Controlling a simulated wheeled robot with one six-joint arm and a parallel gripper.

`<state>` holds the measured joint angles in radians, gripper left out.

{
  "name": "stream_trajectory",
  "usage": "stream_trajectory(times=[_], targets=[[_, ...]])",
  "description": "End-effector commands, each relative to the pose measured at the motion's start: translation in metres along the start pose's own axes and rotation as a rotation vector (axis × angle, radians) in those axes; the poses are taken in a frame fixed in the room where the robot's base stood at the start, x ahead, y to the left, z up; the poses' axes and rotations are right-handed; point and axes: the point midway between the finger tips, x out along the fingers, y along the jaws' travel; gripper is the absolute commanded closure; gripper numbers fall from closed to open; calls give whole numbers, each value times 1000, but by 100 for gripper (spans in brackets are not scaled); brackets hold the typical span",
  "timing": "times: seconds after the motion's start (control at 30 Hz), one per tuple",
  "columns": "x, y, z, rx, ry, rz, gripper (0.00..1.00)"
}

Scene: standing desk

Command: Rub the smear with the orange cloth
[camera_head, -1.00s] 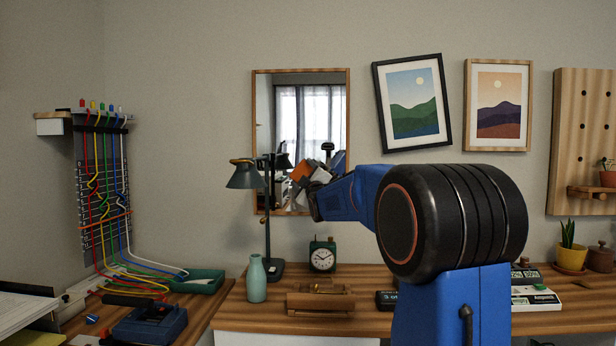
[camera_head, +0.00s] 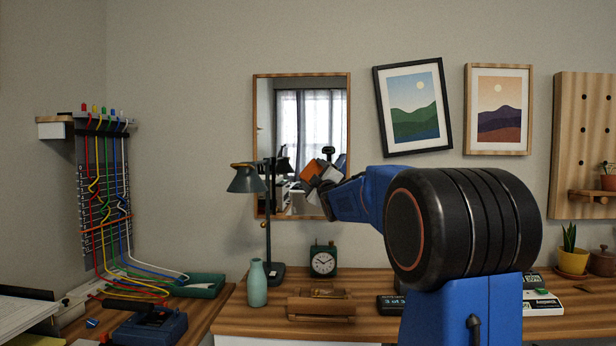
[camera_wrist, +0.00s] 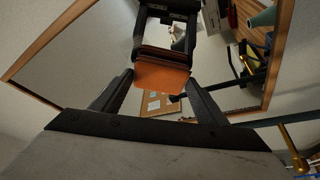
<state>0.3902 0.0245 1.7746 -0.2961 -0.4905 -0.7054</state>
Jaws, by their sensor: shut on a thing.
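The wood-framed mirror (camera_head: 264,130) hangs on the wall and fills much of the wrist view (camera_wrist: 75,80). My gripper (camera_head: 329,204) is before the mirror's lower right part in the head view. In the wrist view its two dark fingers (camera_wrist: 160,80) are shut on the orange cloth (camera_wrist: 162,79), which shows as a flat orange patch between the fingertips. The reflection of my gripper stands just above it in the glass. I cannot tell whether the cloth touches the glass. I cannot make out a smear in either view.
A dark desk lamp (camera_head: 246,179) stands left of my gripper, close to the mirror. A green vase (camera_head: 257,284), a clock (camera_head: 323,261) and a wooden holder (camera_head: 320,303) stand on the desk below. Two framed pictures (camera_head: 414,107) hang to the right.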

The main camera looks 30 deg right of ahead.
Motion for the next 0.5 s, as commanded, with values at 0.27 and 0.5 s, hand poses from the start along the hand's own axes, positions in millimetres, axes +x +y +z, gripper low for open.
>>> stream_trajectory(times=[0.27, 0.5], targets=[[-3, 5, 7, 0, -2, 0, 51], [-9, 15, 20, 0, -1, 1, 51]])
